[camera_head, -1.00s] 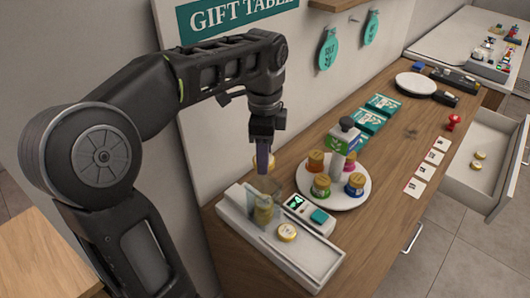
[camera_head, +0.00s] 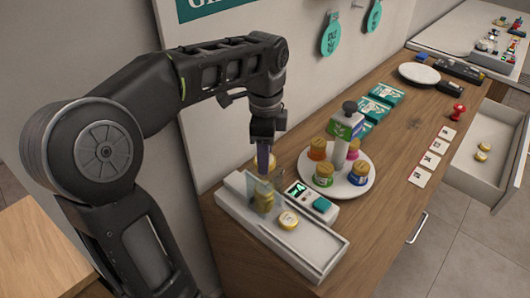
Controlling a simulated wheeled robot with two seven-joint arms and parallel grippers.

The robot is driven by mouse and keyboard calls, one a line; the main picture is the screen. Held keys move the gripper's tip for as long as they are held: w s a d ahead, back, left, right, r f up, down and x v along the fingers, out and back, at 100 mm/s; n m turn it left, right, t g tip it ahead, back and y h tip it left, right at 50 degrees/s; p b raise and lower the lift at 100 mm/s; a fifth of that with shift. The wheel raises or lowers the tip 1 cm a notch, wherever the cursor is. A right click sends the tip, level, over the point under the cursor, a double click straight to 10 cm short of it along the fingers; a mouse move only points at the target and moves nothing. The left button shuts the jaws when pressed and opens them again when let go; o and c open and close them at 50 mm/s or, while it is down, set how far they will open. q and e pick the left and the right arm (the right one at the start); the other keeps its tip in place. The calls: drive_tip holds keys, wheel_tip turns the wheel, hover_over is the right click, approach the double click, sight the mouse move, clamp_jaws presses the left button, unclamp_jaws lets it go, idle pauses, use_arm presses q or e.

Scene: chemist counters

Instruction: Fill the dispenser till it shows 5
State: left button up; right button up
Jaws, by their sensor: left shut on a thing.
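The dispenser (camera_head: 235,208) is a pale tray-shaped unit at the near left end of the wooden counter. Its clear tube (camera_head: 263,190) holds yellow discs. A small display (camera_head: 297,190) beside the tube shows a green figure that looks like 4, next to a teal button (camera_head: 322,205). My left gripper (camera_head: 264,160) is shut on a yellow disc (camera_head: 272,165) directly above the tube. The fingers partly hide this disc. My right gripper is not in view.
An open drawer (camera_head: 476,178) at right holds two yellow discs (camera_head: 483,152). Teal boxes and cards lie farther back.

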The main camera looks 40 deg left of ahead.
use_arm(q)
drive_tip(key=shift+f, duration=0.4)
idle(0.3)
drive_tip(key=o, duration=1.4)
drive_tip(key=shift+r, duration=0.1)
